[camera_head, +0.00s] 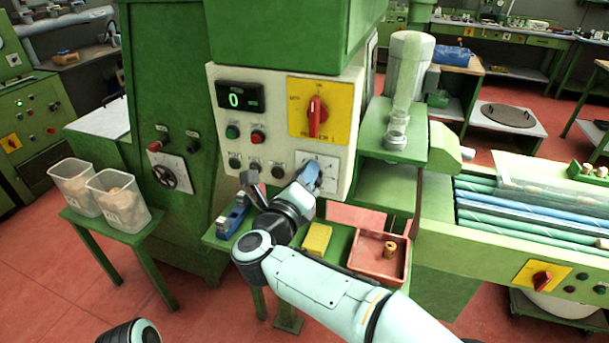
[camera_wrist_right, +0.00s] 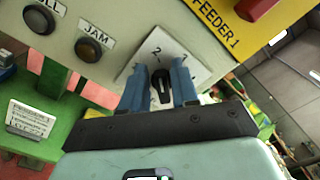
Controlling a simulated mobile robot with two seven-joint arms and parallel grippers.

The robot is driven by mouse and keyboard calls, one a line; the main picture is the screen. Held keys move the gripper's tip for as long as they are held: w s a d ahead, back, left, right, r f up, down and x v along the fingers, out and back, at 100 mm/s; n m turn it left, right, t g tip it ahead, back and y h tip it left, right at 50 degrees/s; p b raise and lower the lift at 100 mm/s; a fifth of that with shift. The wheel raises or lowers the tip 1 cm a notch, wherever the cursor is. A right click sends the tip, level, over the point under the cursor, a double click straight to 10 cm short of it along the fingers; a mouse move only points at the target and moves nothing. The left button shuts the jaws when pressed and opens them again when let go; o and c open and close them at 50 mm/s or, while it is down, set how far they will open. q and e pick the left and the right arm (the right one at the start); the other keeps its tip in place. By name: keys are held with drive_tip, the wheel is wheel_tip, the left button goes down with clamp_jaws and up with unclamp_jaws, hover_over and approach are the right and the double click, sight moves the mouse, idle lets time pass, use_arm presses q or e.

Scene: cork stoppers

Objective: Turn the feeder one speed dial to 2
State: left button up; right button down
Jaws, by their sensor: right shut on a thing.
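The feeder one speed dial is a black knob (camera_wrist_right: 161,86) on a white square plate (camera_head: 327,163), low on the right of the cream control panel. In the right wrist view the plate shows a 2 above the knob and a 3 to its right; other marks are partly hidden. My right gripper (camera_wrist_right: 159,70) has its two blue fingers on either side of the knob and is shut on it. In the head view the gripper (camera_head: 309,176) covers part of the plate and hides the knob. I cannot tell exactly where the knob points.
Above the dial is a yellow plate with a red FEEDER 1 switch (camera_head: 316,116). A display (camera_head: 240,97) reads 0. Buttons sit left of the dial, including one labelled JAM (camera_wrist_right: 89,50). Below are a yellow block (camera_head: 316,239) and a red tray (camera_head: 400,270).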

drive_tip(key=c, duration=1.1)
unclamp_jaws()
drive_tip(key=shift+s, duration=0.1)
drive_tip(key=b+v, duration=0.2)
drive_tip(key=v, duration=1.1)
drive_tip(key=shift+s+a, duration=0.1)
drive_tip(key=shift+s, duration=0.05)
